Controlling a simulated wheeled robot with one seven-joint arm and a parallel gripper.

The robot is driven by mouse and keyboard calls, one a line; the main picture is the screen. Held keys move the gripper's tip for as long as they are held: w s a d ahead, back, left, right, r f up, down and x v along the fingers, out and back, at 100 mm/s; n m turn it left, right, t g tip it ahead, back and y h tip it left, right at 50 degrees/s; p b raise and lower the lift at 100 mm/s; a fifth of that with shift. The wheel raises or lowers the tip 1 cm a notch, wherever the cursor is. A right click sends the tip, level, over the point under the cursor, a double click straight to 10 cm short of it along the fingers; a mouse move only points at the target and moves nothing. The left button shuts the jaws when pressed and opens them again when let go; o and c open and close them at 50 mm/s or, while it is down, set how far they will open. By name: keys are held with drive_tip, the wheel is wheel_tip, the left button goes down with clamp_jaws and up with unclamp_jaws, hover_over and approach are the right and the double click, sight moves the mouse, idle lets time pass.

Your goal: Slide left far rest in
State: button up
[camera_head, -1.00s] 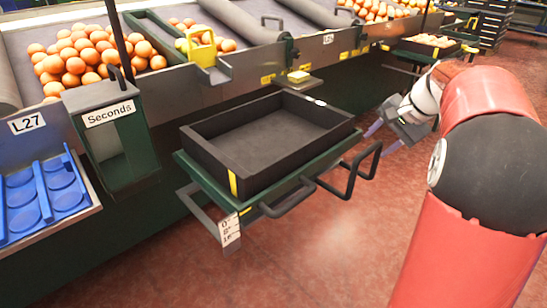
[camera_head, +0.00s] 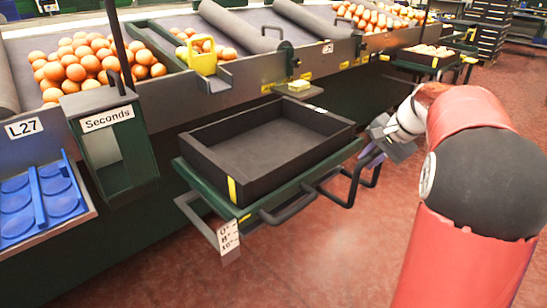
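A green pull-out rest (camera_head: 218,187) juts from the front of the sorting line and bears an empty black crate (camera_head: 243,190). A dark handle (camera_head: 290,208) runs along its front edge. A second, larger dark handle loop (camera_head: 352,190) stands at its right front corner. My gripper (camera_head: 370,157) is at the upper part of this loop, pointing left and down. Its purple-grey fingers are small and partly covered by the loop. I cannot tell whether they touch it or how far apart they are.
A "Seconds" bin (camera_head: 113,150) and a blue tray (camera_head: 42,205) stand to the left. A further crate on a rest (camera_head: 425,57) is at the back right. The red floor in front is clear.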

sight(338, 133)
clamp_jaws()
drive_tip(key=shift+w+a+r+p, duration=0.1)
drive_tip(key=shift+w+a+p, duration=0.85)
drive_tip(key=shift+w, duration=0.45)
drive_tip(key=shift+w+a+f+p, duration=0.1)
drive_tip(key=shift+w+a+p, duration=0.7)
drive_tip(key=shift+w+a, duration=0.5)
drive_tip(key=shift+w+a+r+p, duration=0.1)
drive_tip(key=shift+w+a+p, duration=0.8)
drive_tip(key=shift+w, duration=0.55)
drive_tip(key=o, duration=0.8)
unclamp_jaws()
drive_tip(key=shift+a, duration=0.1)
drive_tip(key=shift+r+p, duration=0.4)
drive_tip(key=shift+r, duration=0.65)
wheel_tip(338, 133, up, 5)
drive_tip(key=shift+f, duration=0.15)
